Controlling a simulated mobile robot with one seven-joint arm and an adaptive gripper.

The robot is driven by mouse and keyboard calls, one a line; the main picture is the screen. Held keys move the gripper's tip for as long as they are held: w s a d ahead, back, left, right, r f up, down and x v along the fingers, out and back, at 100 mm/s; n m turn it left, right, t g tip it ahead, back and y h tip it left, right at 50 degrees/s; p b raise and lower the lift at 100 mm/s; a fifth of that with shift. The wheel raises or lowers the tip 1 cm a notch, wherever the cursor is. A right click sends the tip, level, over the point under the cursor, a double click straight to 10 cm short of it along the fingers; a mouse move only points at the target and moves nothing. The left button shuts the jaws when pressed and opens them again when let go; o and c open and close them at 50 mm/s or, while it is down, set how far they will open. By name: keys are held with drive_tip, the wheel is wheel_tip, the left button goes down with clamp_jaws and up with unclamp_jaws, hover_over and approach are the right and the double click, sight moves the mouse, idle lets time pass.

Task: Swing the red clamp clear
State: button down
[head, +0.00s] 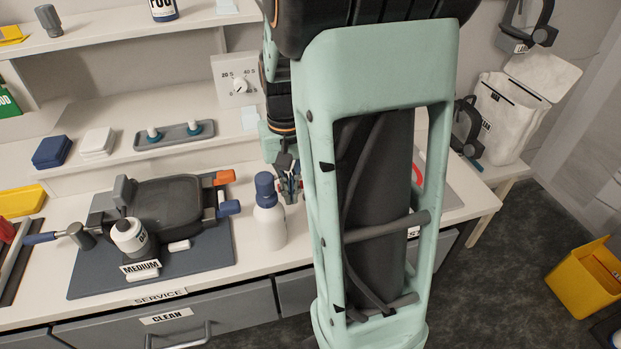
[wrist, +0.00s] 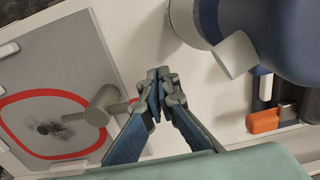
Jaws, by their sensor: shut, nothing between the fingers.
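My gripper (wrist: 158,88) is shut and empty, its fingertips together over the white bench in the wrist view. In the head view my gripper (head: 290,188) is small and partly hidden by my arm. In the wrist view a grey hammer-shaped piece with a short red bar (wrist: 122,107) sits just left of my fingers; the bar runs behind them. It may be the red clamp, but I cannot tell for sure. Contact with the fingers is unclear. Beside it lies a grey plate (wrist: 55,60) with a red ring and a dark speckled spot.
A white bottle with a blue cap (head: 270,222) stands close to my gripper. Left of it is a dark device (head: 165,205) with orange and blue levers on a grey mat. A shelf (head: 100,165) runs behind. My arm hides much of the right bench.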

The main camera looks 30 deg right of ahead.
drive_tip(key=shift+w+d, duration=0.15)
drive_tip(key=shift+w, duration=0.6)
drive_tip(key=shift+w+d, duration=0.1)
drive_tip(key=shift+w, duration=0.6)
drive_tip(key=shift+w+d+p, duration=0.35)
drive_tip(key=shift+w+d, duration=0.1)
drive_tip(key=shift+w, duration=0.35)
drive_tip(key=shift+w+d+p, duration=0.35)
drive_tip(key=shift+w+d, duration=1.4)
drive_tip(key=shift+d, duration=0.45)
wheel_tip(320, 180, up, 8)
drive_tip(key=s+p, duration=0.1)
drive_tip(key=p, duration=0.5)
drive_tip(key=shift+a, duration=0.2)
